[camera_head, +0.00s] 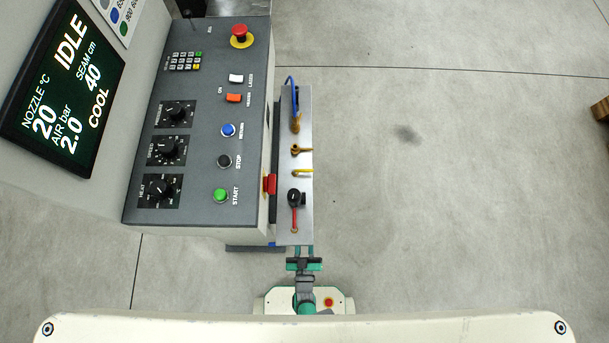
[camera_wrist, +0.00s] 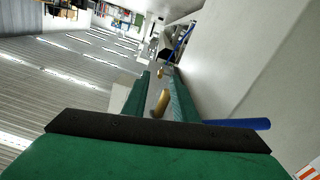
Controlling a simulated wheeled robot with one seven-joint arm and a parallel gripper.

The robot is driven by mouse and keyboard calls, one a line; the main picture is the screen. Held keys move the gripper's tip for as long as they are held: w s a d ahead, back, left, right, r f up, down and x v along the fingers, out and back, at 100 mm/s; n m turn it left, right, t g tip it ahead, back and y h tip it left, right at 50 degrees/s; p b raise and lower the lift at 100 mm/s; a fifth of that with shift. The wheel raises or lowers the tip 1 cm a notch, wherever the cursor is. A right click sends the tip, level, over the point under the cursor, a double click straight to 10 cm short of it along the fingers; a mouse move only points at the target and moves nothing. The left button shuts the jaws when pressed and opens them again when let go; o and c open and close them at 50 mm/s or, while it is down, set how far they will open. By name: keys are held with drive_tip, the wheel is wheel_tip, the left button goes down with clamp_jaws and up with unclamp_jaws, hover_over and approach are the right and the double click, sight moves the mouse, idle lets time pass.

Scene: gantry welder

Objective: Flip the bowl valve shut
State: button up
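A narrow metal plate (camera_head: 304,220) on the side of the console carries several fittings. It has a brass fitting with a blue hose (camera_head: 295,122), a brass valve (camera_head: 300,150), a yellow lever (camera_head: 303,172) and a black round part with a red lever (camera_head: 294,215). I cannot tell which one is the bowl valve. My gripper (camera_head: 305,251) is at the plate's near end, its green fingers apart. In the wrist view, a brass piece (camera_wrist: 160,103) shows in the gap between the fingers (camera_wrist: 158,78), with another brass piece (camera_wrist: 160,73) beyond. No contact is visible.
The console (camera_head: 205,100) with buttons, dials and a red emergency stop (camera_head: 240,36) stands left of the plate. A screen (camera_head: 65,85) is further left. A blue bar (camera_wrist: 237,124) lies close beside the right finger in the wrist view.

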drive_tip(key=w, duration=0.9)
drive_tip(key=shift+w, duration=0.3)
drive_tip(key=shift+d, duration=0.1)
drive_tip(key=shift+c, duration=0.4)
clamp_jaws()
